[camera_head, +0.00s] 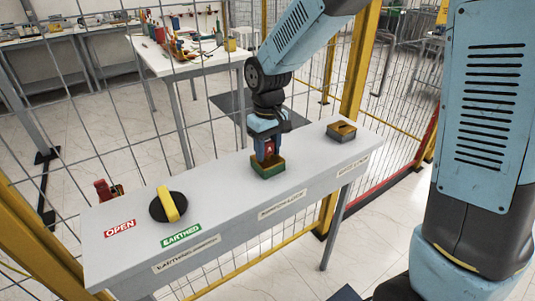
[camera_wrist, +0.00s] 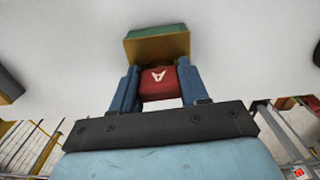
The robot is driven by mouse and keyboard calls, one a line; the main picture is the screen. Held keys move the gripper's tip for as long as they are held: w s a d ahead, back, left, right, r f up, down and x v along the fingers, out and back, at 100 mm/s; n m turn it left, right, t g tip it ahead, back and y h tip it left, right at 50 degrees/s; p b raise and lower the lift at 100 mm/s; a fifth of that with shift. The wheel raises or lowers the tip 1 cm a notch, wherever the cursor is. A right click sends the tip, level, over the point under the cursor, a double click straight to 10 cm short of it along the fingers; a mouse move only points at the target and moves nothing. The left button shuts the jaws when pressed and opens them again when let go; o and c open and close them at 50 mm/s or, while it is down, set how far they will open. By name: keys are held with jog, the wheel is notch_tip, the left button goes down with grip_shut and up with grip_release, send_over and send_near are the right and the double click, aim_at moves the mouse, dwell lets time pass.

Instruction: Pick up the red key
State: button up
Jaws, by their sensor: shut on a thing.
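The red key (camera_head: 269,148) has a white mark on its face and sits between the blue fingers of my gripper (camera_head: 267,155). My gripper is shut on it and points down at the table. In the wrist view the red key (camera_wrist: 162,88) shows between both fingers of my gripper (camera_wrist: 159,74). A green and yellow open box (camera_head: 268,169) is directly under the key. It also shows in the wrist view (camera_wrist: 157,47). The key's lower end is at the box's opening; I cannot tell how far inside it is.
The grey table (camera_head: 225,190) carries a black round switch with a yellow handle (camera_head: 168,205) at left, between OPEN (camera_head: 120,228) and EARTHED (camera_head: 181,236) labels. A second box (camera_head: 341,131) stands at right. A wire mesh fence runs behind the table.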

aim_at(267, 142)
jog(key=shift+r, duration=0.1)
jog(key=shift+r, duration=0.25)
notch_tip(267, 142, up, 2)
jog(key=shift+r, duration=0.25)
jog(key=s+d+r, duration=0.3)
jog(key=s+r, duration=0.3)
jog(key=r, duration=0.1)
jog(key=s+d+r, duration=0.3)
jog(key=s+r, duration=0.3)
jog(key=r, duration=0.1)
jog(key=shift+s+r, duration=0.15)
jog(key=shift+s, duration=0.15)
